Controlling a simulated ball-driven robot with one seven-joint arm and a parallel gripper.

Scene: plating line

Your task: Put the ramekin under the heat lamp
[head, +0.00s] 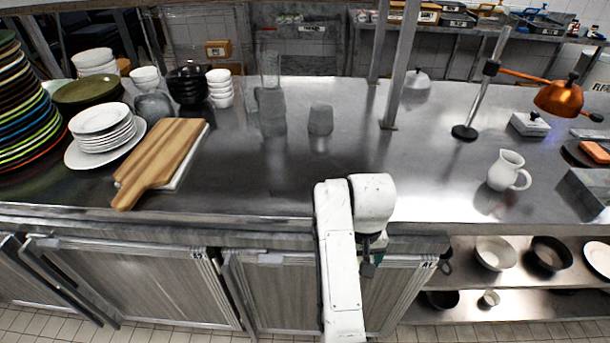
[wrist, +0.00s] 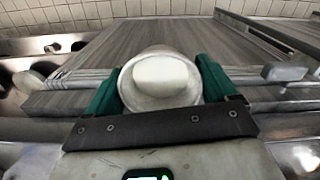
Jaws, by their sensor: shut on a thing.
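The ramekin (wrist: 165,75) is a pale, round cup between the two green fingers of my gripper (wrist: 160,85) in the wrist view. My gripper is shut on it, with one finger against each side. In the head view my gripper (head: 370,264) is low, in front of the counter's front edge, and the ramekin is hidden there. The heat lamp (head: 560,98) has a copper shade on a slanted arm, with a post and a round black base (head: 465,132), at the right of the counter. My gripper is well left of it and nearer.
A white jug (head: 507,171) stands on the counter in front of the lamp. A metal post (head: 398,70) rises left of the lamp. Glasses (head: 320,118), a cutting board (head: 162,160) and plates (head: 101,128) stand left. The counter's middle is clear.

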